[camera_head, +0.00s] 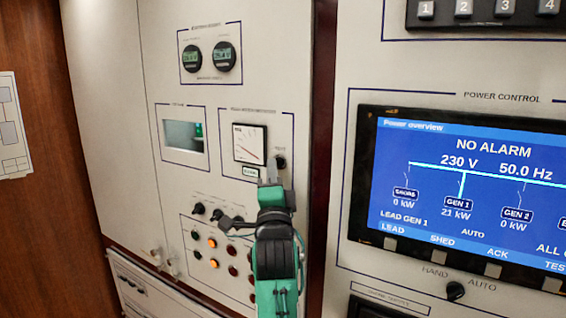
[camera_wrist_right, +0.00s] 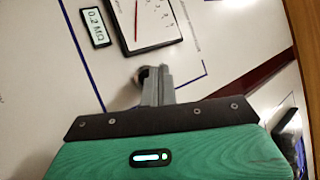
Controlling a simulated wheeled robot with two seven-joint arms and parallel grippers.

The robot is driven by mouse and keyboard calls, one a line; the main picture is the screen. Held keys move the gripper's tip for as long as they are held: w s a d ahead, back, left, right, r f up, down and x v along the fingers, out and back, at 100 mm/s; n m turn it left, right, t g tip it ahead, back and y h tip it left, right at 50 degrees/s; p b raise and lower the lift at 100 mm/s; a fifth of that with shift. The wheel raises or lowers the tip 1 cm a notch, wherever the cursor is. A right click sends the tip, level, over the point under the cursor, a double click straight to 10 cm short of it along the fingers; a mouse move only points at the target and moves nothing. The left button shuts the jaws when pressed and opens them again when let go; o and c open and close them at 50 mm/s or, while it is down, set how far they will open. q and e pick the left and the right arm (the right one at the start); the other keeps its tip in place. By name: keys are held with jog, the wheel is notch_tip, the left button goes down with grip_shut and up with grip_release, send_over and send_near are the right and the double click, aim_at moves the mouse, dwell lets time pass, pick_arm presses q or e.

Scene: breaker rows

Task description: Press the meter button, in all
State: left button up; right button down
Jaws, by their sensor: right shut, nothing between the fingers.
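The meter (camera_head: 249,144) is a white square dial with a red needle on the cabinet panel; part of it shows at the top of the right wrist view (camera_wrist_right: 145,22). A small display (camera_head: 251,171) sits below it and reads 0.2 MΩ in the right wrist view (camera_wrist_right: 96,27). A dark round button (camera_head: 280,162) is at the meter's lower right. My right gripper (camera_head: 271,181) is shut and empty, its tips close to the button. In the right wrist view a round part (camera_wrist_right: 141,75) is partly hidden behind the fingertips; I cannot tell if they touch. My left gripper is out of view.
Two round gauges (camera_head: 209,57) are above the meter, and a small window (camera_head: 184,137) is left of it. Knobs and lit lamps (camera_head: 212,243) are below, near my right arm. A power control screen (camera_head: 470,190) stands to the right.

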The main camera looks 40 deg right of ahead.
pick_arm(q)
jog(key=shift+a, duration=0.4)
pick_arm(e)
jog(key=shift+w+f, duration=0.1)
jog(key=shift+w, duration=0.1)
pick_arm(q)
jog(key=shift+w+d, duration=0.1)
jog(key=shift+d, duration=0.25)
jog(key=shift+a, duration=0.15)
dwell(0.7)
pick_arm(e)
jog(key=shift+d, duration=0.1)
jog(key=shift+w+d, duration=0.15)
jog(key=shift+d, duration=0.15)
